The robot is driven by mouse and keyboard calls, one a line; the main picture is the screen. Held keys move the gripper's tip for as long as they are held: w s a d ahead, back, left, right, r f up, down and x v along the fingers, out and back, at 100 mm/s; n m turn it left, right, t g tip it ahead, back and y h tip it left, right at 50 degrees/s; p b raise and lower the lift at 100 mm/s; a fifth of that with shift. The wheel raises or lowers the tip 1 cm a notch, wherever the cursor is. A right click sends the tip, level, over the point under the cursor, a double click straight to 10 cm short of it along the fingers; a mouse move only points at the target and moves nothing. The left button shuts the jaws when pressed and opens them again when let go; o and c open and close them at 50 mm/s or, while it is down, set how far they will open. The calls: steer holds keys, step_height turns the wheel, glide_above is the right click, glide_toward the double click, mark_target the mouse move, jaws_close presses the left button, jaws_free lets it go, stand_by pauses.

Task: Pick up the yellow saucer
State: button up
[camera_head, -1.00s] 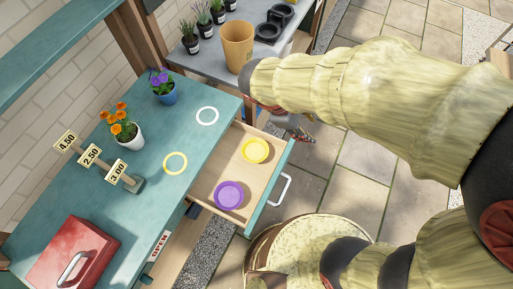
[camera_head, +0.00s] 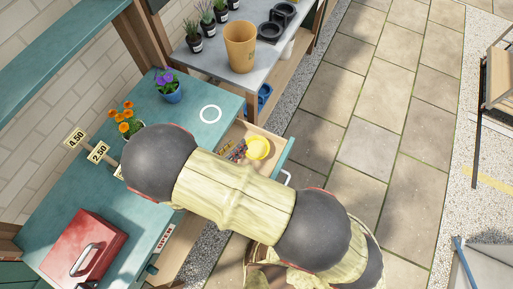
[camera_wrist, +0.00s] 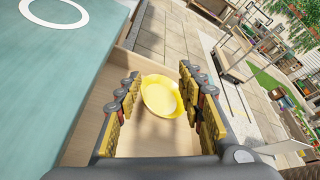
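The yellow saucer (camera_head: 258,148) lies in the open drawer (camera_head: 277,141) of the teal counter. In the wrist view the yellow saucer (camera_wrist: 161,97) shows between and just beyond my gripper's fingers. My gripper (camera_wrist: 158,90) is open, one finger on each side of the saucer's line of sight, with nothing held. In the head view my gripper (camera_head: 237,151) shows small beside the saucer's left edge. I cannot tell whether the fingers touch the saucer. My arm hides the purple saucer's place and the yellow ring on the counter in the head view.
The teal counter (camera_head: 195,125) bears a white ring (camera_head: 210,114), a blue pot with purple flowers (camera_head: 168,88), orange flowers (camera_head: 126,121), price signs (camera_head: 98,152) and a red box (camera_head: 84,249). A grey table (camera_head: 215,63) holds a tan pot (camera_head: 240,46). Paving at right is clear.

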steer(key=b, duration=0.1)
glide_toward(251, 139)
steer(key=shift+a+f, duration=0.1)
steer(key=shift+a, duration=0.05)
steer(key=shift+w+d, duration=0.3)
steer(key=shift+w, duration=0.2)
steer(key=shift+b+x, duration=0.55)
steer(key=shift+x, duration=2.55)
steer(key=shift+c, duration=1)
steer(key=c, duration=0.8)
steer(key=shift+s+d, duration=0.1)
jaws_close()
